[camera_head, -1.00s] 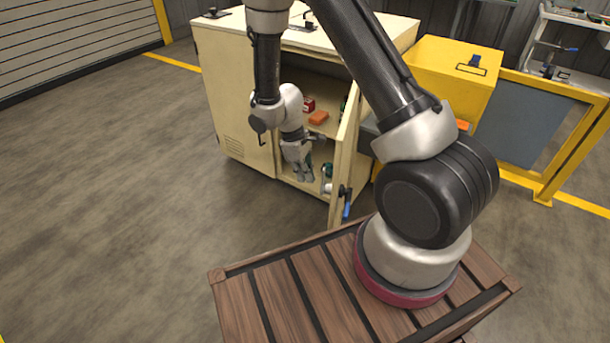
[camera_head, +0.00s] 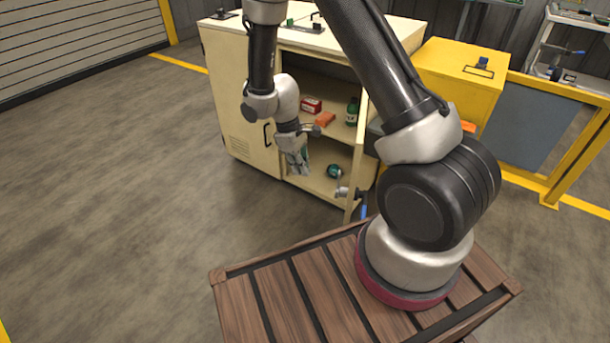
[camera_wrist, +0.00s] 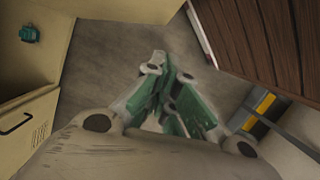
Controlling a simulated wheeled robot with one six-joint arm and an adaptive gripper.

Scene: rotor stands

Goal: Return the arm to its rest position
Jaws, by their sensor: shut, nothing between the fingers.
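My arm reaches from its base on the slatted wooden top out toward the cream cabinet (camera_head: 238,90). My gripper (camera_head: 300,170) hangs pointing down in front of the cabinet's open side. In the wrist view my gripper (camera_wrist: 165,75) has its green-padded fingers together, with nothing between them, above the grey floor (camera_wrist: 110,45). The cabinet's right door (camera_head: 357,165) stands open, and my arm covers part of the cabinet.
A yellow box (camera_head: 450,75) and yellow rail (camera_head: 560,90) stand right. Floor at left is clear.

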